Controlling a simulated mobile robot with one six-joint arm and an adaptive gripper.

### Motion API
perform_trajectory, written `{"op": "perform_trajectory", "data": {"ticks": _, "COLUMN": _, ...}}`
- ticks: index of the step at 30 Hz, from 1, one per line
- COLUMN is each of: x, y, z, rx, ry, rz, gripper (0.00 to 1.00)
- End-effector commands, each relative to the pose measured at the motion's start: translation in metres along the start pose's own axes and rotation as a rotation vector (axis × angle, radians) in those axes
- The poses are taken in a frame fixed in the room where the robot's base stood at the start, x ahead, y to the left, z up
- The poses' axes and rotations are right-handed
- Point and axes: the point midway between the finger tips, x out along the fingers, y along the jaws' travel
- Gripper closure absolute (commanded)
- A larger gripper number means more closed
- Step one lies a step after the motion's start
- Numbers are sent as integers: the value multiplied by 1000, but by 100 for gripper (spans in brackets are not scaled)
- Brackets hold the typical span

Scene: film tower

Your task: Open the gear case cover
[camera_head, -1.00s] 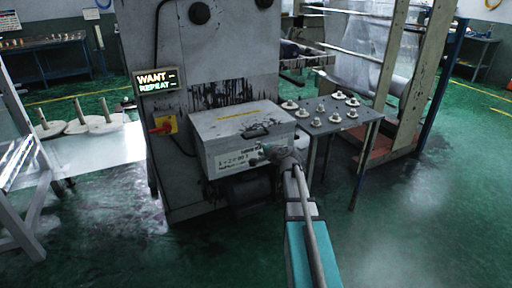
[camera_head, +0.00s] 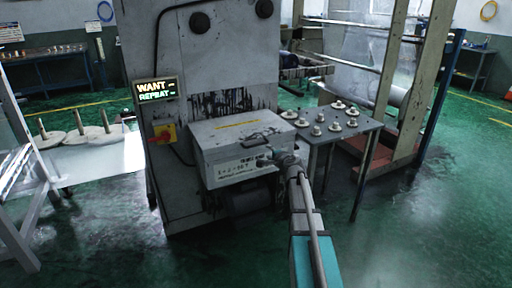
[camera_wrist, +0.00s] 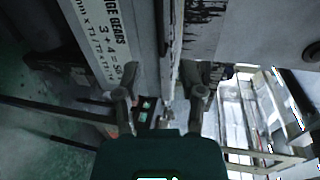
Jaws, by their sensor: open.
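The gear case is a grey-white box on the front of the tall grey machine, with a printed label on its front face. Its cover (camera_head: 225,130) lies shut on top, with a yellow strip and a dark handle (camera_head: 262,137) near the right. My gripper (camera_head: 266,158) is at the front right of the case, close to its upper front edge. In the wrist view my gripper (camera_wrist: 161,98) is open, fingers apart, with the case's labelled front face (camera_wrist: 103,35) at upper left. Whether the fingers touch the case cannot be told.
A grey table (camera_head: 355,127) with several pale gears stands right of the case. A red and yellow switch (camera_head: 163,134) and a lit sign (camera_head: 156,90) are at its left. A white table (camera_head: 95,157) with discs is further left. Green floor is clear in front.

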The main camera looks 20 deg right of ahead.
Motion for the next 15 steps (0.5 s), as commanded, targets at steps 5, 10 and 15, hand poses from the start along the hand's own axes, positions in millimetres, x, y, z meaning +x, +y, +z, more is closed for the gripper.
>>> {"op": "perform_trajectory", "data": {"ticks": 5, "x": 26, "y": 1, "z": 0, "rx": -2, "ry": -2, "rz": 1, "gripper": 49}}
{"op": "perform_trajectory", "data": {"ticks": 10, "x": 52, "y": 1, "z": -1, "rx": -1, "ry": -1, "rz": 0, "gripper": 49}}
{"op": "perform_trajectory", "data": {"ticks": 15, "x": 79, "y": 1, "z": 0, "rx": -2, "ry": -3, "rz": 0, "gripper": 49}}
